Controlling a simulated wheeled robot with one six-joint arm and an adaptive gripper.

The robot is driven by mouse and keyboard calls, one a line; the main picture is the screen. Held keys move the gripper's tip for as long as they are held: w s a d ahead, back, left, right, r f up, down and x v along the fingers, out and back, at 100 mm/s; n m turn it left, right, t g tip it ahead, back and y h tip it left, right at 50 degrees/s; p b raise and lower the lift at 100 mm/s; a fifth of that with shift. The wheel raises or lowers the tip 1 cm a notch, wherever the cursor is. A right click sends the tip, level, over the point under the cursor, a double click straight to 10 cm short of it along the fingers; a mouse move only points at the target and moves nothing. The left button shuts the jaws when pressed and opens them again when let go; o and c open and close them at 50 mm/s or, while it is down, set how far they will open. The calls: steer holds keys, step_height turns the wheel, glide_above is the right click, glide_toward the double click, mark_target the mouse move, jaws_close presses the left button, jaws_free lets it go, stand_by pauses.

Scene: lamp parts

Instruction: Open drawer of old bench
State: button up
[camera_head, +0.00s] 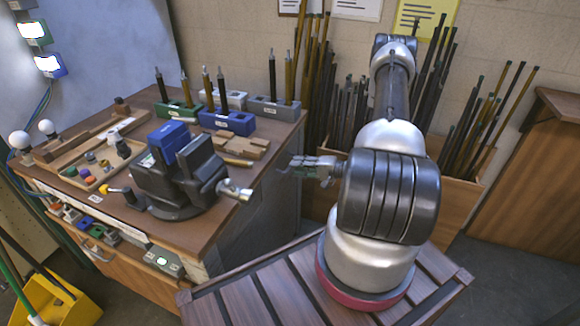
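The old bench (285,133) is a wooden-topped workbench on the left, with a grey side facing me. Its front faces the lower left. My gripper (288,166) is in the air off the bench's right side, pointing left, apart from the bench and the vise. It looks empty, but its finger gap is unclear at this angle.
A dark vise (175,170) with a blue block stands on the bench's near corner. Rod holders (228,121) stand along the back, and a wooden tray (92,168) lies left. A yellow bucket (60,300) is on the floor at lower left. A bin of rods (458,178) stands behind my arm.

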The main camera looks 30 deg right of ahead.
steer(key=shift+x, duration=2)
jaws_close()
